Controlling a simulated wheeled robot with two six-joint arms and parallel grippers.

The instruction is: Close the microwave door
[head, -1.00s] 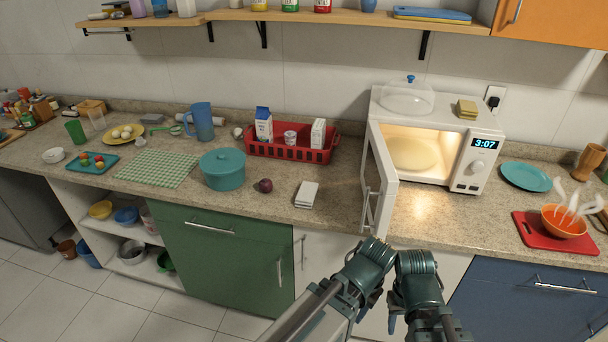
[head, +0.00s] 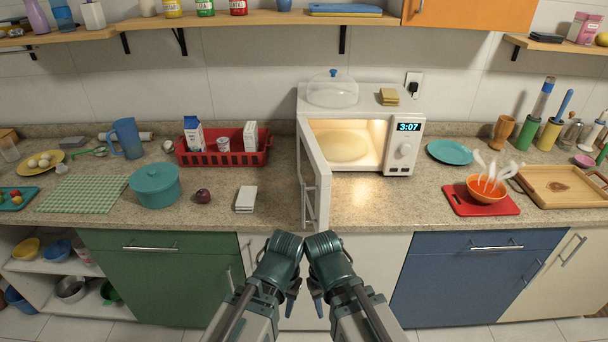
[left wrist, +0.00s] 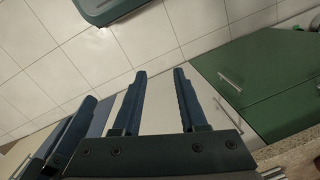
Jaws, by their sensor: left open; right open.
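The white microwave (head: 401,150) stands on the counter with its lit inside showing. Its door (head: 313,180) is hinged at the left and swung wide open toward me, with its handle on the left face. My left gripper (head: 291,306) and my right gripper (head: 319,308) are side by side in front of the counter, below the door, touching nothing that I can see. In the left wrist view my left gripper (left wrist: 160,88) is open and empty, its two fingers apart. The right gripper's fingertips are small in the head view.
A clear dome (head: 332,92) and sponges (head: 389,96) sit on top of the microwave. A white notepad (head: 246,198) and a red basket (head: 220,158) lie left of the door. A steaming orange bowl (head: 486,189) stands at the right. The counter before the microwave is clear.

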